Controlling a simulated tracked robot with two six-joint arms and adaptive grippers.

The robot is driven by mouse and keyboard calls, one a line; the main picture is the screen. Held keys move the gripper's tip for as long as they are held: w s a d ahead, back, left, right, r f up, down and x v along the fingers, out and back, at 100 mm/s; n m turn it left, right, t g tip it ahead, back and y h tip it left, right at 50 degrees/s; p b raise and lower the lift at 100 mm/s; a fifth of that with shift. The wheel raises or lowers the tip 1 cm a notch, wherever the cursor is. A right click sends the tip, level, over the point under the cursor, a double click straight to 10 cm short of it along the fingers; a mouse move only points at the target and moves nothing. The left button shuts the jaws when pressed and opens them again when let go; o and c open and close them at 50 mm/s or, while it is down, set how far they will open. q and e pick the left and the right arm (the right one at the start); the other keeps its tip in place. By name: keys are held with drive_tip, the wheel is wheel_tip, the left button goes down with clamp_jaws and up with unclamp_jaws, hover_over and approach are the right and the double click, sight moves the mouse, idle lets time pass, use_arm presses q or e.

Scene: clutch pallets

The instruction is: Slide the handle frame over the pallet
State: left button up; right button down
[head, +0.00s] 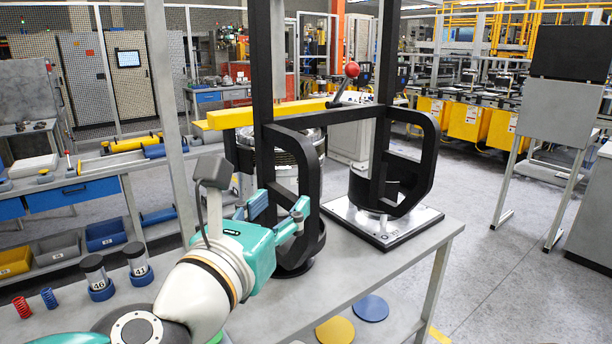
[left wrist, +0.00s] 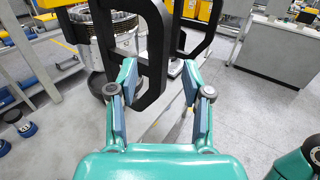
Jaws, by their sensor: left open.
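The handle frame (head: 385,110) is black, with two tall uprights and a looped handle on each. Its left loop (head: 312,190) hangs in front of a round ribbed metal part (head: 245,140). Its right side stands in front of a pallet (head: 420,222), a light metal plate with a black round part on it, on the grey table. My left gripper (head: 280,215) is open at the left loop. In the left wrist view the loop's bar (left wrist: 142,100) shows between the open fingers (left wrist: 160,82); I cannot tell whether they touch it. My right gripper is not in view.
A yellow bar (head: 265,112) and a red ball knob (head: 351,69) are at the frame. Two dark cylinders (head: 137,262) and red and blue springs (head: 49,298) stand at the table's left. The table's front right is bare.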

sight(306, 178)
use_arm(q)
drive_tip(key=p+x, duration=0.1)
drive_tip(key=x, duration=1.1)
drive_tip(key=shift+f+p, duration=0.1)
drive_tip(key=shift+p, duration=0.2)
clamp_jaws()
